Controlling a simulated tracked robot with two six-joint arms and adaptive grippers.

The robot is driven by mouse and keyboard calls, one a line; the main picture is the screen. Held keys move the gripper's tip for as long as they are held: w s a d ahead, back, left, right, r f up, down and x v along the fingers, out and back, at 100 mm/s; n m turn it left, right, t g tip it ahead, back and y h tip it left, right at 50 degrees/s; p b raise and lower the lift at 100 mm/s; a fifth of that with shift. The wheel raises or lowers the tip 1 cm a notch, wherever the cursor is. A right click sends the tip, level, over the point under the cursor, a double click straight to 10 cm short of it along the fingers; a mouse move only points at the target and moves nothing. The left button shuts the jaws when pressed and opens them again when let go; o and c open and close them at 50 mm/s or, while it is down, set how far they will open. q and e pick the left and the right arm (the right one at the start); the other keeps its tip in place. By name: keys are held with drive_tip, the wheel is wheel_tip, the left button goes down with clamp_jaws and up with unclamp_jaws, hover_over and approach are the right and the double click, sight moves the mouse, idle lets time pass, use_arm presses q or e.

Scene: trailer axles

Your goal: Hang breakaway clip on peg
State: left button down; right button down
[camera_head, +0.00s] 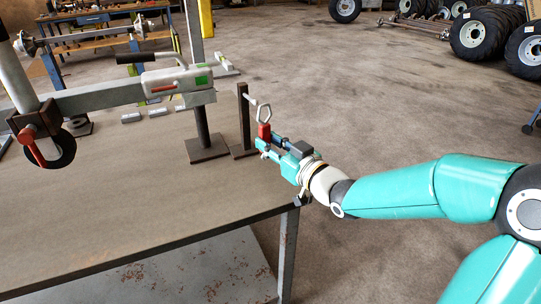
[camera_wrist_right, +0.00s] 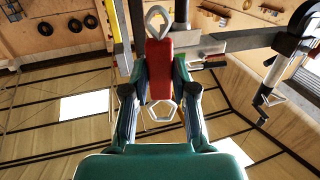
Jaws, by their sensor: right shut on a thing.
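The breakaway clip has a red body (camera_head: 264,131) with a pale metal loop (camera_head: 264,113) standing up from it. In the right wrist view the red body (camera_wrist_right: 159,68) has a loop at each end. My right gripper (camera_head: 266,144) is shut on the red body and holds the clip roughly upright above the table's right edge. The peg (camera_head: 251,101) is a short pale rod sticking out to the right from a dark upright post (camera_head: 244,118). The upper loop is close to the peg's tip; I cannot tell whether it is around it. My left gripper is not in view.
The workbench (camera_head: 120,215) has a clear front half. A trailer coupling with a handle (camera_head: 178,80) sits on a drawbar left of the post, on a dark stand (camera_head: 206,150). A jockey wheel (camera_head: 62,150) is at far left. Tyres (camera_head: 478,35) stand on the floor behind.

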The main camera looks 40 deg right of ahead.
drive_tip(key=shift+w+d, duration=0.2)
drive_tip(key=shift+w, duration=0.1)
drive_tip(key=w+d+f+p, duration=0.1)
drive_tip(key=w+d, duration=0.1)
drive_tip(key=w, duration=0.7)
drive_tip(key=shift+f+p, duration=0.3)
idle(0.6)
idle(0.6)
drive_tip(key=c, duration=0.9)
unclamp_jaws()
drive_tip(key=shift+o, duration=0.2)
drive_tip(key=shift+s, duration=0.15)
